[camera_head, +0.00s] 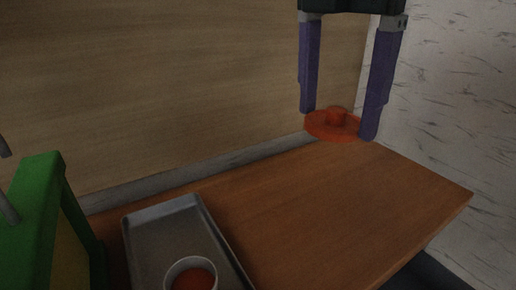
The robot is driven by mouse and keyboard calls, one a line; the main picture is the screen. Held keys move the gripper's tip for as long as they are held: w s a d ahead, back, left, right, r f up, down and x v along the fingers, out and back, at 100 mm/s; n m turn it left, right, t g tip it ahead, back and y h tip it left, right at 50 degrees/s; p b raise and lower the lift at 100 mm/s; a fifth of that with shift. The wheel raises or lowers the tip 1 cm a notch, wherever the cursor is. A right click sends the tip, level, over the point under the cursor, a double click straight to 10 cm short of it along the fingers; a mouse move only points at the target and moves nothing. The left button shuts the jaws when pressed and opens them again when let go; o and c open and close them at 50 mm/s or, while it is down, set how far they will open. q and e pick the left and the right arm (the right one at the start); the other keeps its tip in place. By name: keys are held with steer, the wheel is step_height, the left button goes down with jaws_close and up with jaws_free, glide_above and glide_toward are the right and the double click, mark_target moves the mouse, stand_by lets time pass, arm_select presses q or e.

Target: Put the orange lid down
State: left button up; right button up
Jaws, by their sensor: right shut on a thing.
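The orange lid (333,126) is a flat round disc with a raised knob, in the upper right of the head view. My right gripper (339,122) comes in from the top with two long purple fingers, one on each side of the lid, and is shut on it. The lid appears level, near the back right part of the wooden table (330,200). I cannot tell whether it touches the table. My left gripper is not in view.
A grey metal tray (160,226) lies on the table's left part, holding a white cup (172,272) with reddish-orange contents. A green structure (37,200) stands at the far left. The table's middle and right are clear. Walls stand behind and to the right.

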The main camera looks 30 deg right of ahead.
steer(key=b, duration=0.2)
glide_above(310, 251)
step_height(310, 251, down, 15)
steer(key=shift+a+r, duration=0.1)
steer(key=shift+a, duration=0.05)
step_height(310, 251, down, 5)
steer(key=shift+b, duration=0.6)
steer(key=shift+f, duration=0.25)
steer(key=o, duration=1.1)
steer(key=shift+r, duration=0.1)
steer(key=r, duration=0.4)
steer(key=r+p, duration=0.1)
steer(key=r, duration=0.3)
steer(key=r+p, duration=0.1)
steer(key=r, duration=0.3)
steer(key=shift+a+r, duration=0.1)
steer(key=shift+a, duration=0.2)
